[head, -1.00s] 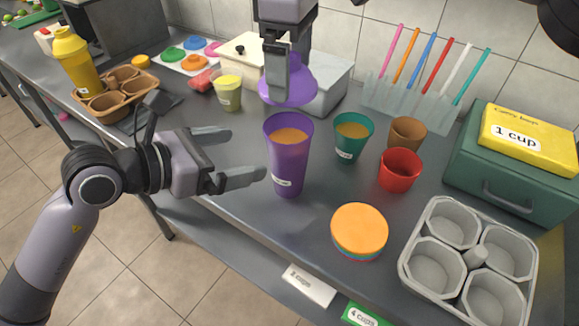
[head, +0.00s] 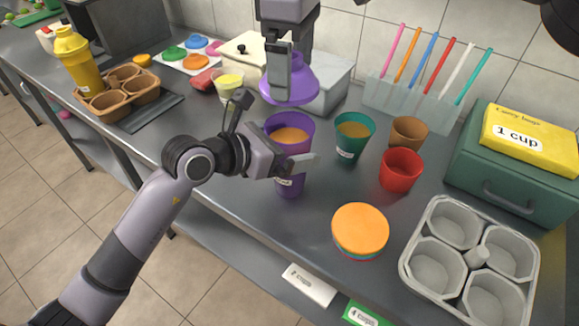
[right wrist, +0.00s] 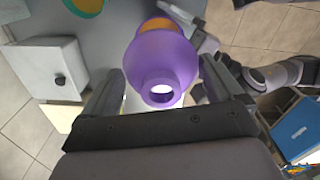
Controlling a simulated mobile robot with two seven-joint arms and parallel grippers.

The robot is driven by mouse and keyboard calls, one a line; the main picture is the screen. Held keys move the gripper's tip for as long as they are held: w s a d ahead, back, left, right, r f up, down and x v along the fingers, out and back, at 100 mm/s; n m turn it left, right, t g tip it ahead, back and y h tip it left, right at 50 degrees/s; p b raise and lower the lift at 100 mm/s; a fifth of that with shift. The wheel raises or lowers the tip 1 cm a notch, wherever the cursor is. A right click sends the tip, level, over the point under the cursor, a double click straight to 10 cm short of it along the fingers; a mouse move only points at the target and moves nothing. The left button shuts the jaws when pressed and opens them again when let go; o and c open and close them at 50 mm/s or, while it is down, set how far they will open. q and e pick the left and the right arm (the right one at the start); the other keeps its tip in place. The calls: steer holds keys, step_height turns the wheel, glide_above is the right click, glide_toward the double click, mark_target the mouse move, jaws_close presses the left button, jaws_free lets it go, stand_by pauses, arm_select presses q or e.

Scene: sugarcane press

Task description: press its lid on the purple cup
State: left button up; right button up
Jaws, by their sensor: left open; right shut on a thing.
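The purple cup (head: 291,186) stands upright on the steel counter, with orange liquid inside and no lid on its rim. The purple lid (head: 296,88), a dome shape, is held above the cup by my right gripper (head: 277,80). In the right wrist view the lid (right wrist: 160,62) sits between the two fingers and hides most of the cup. My left gripper (head: 298,164) is open at the cup's side, its fingers around the middle of the cup; one finger shows in front. I cannot tell whether the fingers touch the cup.
A teal cup (head: 350,145), a red cup (head: 399,174) and a brown cup (head: 407,133) stand right of the purple cup. A stack of round lids (head: 360,229) lies in front right. A grey cup tray (head: 406,258) and a straw holder (head: 411,97) are further right.

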arm_select(q)
steer(key=c, duration=1.3)
arm_select(e)
steer(key=shift+f, duration=2.45)
steer(key=shift+f, duration=0.15)
steer(key=shift+f, duration=0.75)
steer(key=shift+f, duration=0.7)
steer(key=o, duration=0.6)
steer(key=shift+o, duration=0.2)
